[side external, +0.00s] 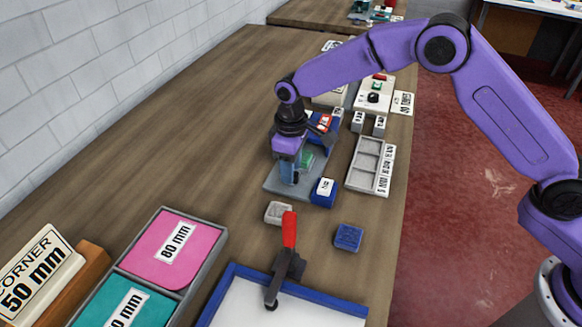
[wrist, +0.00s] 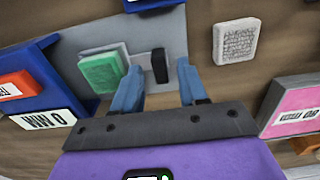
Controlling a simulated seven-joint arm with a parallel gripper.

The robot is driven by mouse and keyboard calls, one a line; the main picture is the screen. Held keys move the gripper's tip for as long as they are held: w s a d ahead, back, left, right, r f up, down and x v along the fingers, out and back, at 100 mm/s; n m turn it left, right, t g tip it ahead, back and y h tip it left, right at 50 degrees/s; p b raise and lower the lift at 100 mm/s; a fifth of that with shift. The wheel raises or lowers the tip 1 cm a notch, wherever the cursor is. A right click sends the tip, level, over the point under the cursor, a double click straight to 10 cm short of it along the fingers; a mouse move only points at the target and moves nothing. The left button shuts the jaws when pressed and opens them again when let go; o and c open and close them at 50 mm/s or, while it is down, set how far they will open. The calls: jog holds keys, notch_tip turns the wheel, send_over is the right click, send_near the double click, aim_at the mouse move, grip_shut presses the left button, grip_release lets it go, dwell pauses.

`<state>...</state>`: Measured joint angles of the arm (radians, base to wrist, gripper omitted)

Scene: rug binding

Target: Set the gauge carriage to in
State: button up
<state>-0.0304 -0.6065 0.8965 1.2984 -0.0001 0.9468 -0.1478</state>
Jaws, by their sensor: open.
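The gauge stands on a grey plate (side external: 273,184), which also shows in the wrist view (wrist: 172,30). A green block (wrist: 103,73) with a pale backing sits on the plate and also shows in the side view (side external: 306,159). A black upright handle (wrist: 160,66) stands beside it, joined by a pale bar; this looks like the carriage. My gripper (wrist: 158,88) is open, pointing down over the plate, its blue fingers on either side of the handle in the picture. I cannot tell whether they touch it. In the side view my gripper (side external: 290,176) hides the handle.
A blue block with a white label (side external: 323,193) stands at the plate's near right corner. A blue housing marked "0 MM" (wrist: 47,118) is close by the plate. A grey compartment tray (side external: 368,168), a pale block (side external: 278,212) and a red-handled clamp (side external: 289,232) are around it.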

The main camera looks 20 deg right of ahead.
aim_at(304, 150)
jog(key=shift+f, duration=0.45)
jog(key=shift+c, duration=0.3)
grip_shut()
jog(key=w+d, duration=0.6)
jog(key=shift+w+d+r, duration=0.1)
jog(key=shift+w, duration=0.05)
jog(key=shift+o, duration=0.3)
grip_release()
jog(key=shift+d, duration=0.15)
